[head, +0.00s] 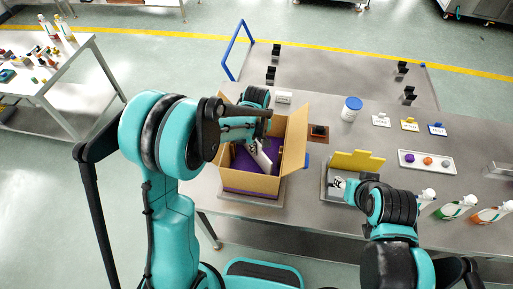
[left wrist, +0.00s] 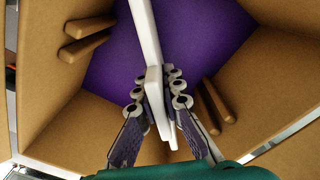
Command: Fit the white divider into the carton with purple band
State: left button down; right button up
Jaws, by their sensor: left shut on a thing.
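The open carton (head: 292,150) stands on the steel table, its flaps raised and a purple band (head: 250,194) low on its near side. The inside bottom looks purple in the left wrist view (left wrist: 180,40). My left gripper (left wrist: 160,90) is shut on the white divider (left wrist: 148,35), which reaches down into the carton. The divider also shows in the head view (head: 262,157), tilted. Pairs of brown ribs stick out from two facing inner walls, one pair at left (left wrist: 85,40), the other at right (left wrist: 217,105). My right gripper (head: 340,183) is beside a yellow piece; its fingers are unclear.
The yellow piece (head: 358,160) stands at a grey tray right of the carton. Behind are a white jar with blue lid (head: 351,108) and several small label stands. A tray with colored balls (head: 427,162) and spray bottles (head: 458,207) are further right.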

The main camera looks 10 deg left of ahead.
pick_arm(q)
jog(key=shift+f, duration=0.25)
jog(key=c, duration=1.7)
grip_release()
jog(key=shift+r, duration=0.1)
jog(key=shift+r, duration=0.1)
jog(key=shift+r, duration=0.3)
notch_tip(320, 180, up, 11)
jog(key=shift+r+p, duration=0.2)
jog(key=shift+p, duration=0.7)
jog(key=s+a+r+m+t, duration=0.1)
jog(key=s+a+m+t, duration=0.1)
jog(key=s, duration=0.3)
jog(key=s+a+r+m+t, duration=0.2)
jog(key=s+a+m, duration=0.1)
jog(key=s, duration=0.3)
jog(key=s+a+r+m+t, duration=0.2)
jog(key=s+m+t, duration=0.1)
jog(key=s+m, duration=0.1)
jog(key=shift+s+a, duration=0.2)
jog(key=shift+s, duration=0.55)
